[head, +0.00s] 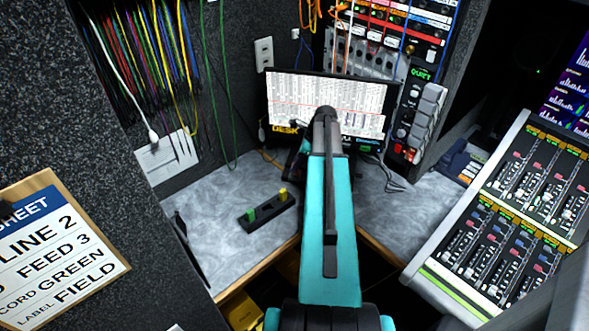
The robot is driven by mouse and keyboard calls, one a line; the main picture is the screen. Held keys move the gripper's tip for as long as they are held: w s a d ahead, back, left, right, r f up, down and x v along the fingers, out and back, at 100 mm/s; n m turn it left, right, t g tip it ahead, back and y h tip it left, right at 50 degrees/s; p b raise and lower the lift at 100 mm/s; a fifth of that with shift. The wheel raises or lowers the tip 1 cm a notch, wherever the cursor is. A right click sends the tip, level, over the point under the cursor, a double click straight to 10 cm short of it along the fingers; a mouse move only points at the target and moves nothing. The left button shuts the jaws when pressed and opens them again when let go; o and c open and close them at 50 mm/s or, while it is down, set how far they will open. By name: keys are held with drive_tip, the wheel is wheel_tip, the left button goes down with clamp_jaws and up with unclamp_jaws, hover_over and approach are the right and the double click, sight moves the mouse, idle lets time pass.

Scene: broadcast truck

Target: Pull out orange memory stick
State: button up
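A black holder (268,211) lies on the grey desk, left of my teal arm. A green stick (250,214) stands in its left end and a yellow stick (283,195) in its right end. I cannot make out a clearly orange stick; one may be hidden behind my arm. My gripper (295,163) seems to be the dark shape beside the arm's far end, in front of the monitor and above the desk behind the holder. Its fingers are too dark and covered to read, and I see nothing held in it.
A lit monitor (318,99) stands at the back of the desk (222,222). Patch cords (135,62) hang at the back left. A tilted mixing console (508,222) is on the right. A label board (55,248) is at the near left. The desk around the holder is mostly clear.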

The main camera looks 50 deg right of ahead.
drive_tip(key=shift+x, duration=0.8)
drive_tip(key=shift+c, duration=0.3)
clamp_jaws()
